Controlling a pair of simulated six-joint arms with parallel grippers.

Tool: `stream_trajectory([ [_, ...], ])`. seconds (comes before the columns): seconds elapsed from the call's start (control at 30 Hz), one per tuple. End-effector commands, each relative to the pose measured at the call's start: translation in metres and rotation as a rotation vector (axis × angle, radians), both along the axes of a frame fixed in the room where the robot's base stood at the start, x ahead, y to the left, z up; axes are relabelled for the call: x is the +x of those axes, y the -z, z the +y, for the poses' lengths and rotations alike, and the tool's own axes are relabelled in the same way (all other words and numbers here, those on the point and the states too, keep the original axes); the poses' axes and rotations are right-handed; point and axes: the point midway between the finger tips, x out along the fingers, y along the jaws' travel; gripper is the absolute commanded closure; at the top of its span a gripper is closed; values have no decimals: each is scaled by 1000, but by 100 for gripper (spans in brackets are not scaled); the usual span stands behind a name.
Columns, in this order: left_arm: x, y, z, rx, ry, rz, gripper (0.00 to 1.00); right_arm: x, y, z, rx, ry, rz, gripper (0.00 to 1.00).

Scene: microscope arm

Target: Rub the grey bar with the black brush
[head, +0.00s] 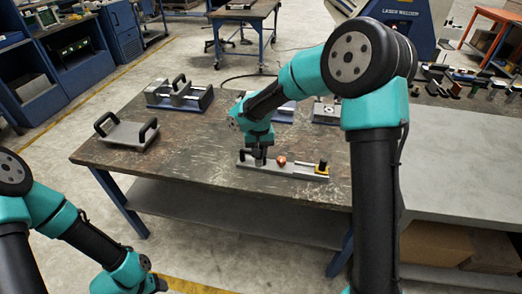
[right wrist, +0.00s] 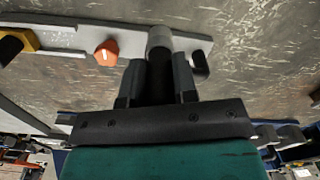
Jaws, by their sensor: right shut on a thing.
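A long light-grey bar (head: 297,173) lies flat near the table's front edge; it also crosses the top of the right wrist view (right wrist: 225,43). My right gripper (head: 257,155) points down over its left part in the head view. In the right wrist view the right gripper (right wrist: 159,68) is shut on a dark cylindrical piece with a grey end (right wrist: 159,38). I cannot tell for sure whether this is the black brush, or whether it touches the bar. My left gripper (head: 158,284) is low at the left, off the table; its fingers are unclear.
An orange-red knob (head: 281,160) and a yellow block with a black top (head: 322,168) are on the bar. A small black piece (right wrist: 200,66) is beside the gripper. A grey plate with black handles (head: 126,133) and metal fixtures (head: 180,97) stand farther back. The table's front-left is clear.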

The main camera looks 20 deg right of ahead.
Motion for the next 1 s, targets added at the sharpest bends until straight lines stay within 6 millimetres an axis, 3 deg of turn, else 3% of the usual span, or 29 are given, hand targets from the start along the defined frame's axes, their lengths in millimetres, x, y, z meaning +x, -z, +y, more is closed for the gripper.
stream_trajectory([
  [0.37, 0, 0, 0, 0, 0, 0, 45, -4, -8, -35, 1, -219, 1, 98],
  [1.0, 0, 0, 0, 0, 0, 0, 45, -26, -31, -130, -1, -878, -2, 98],
])
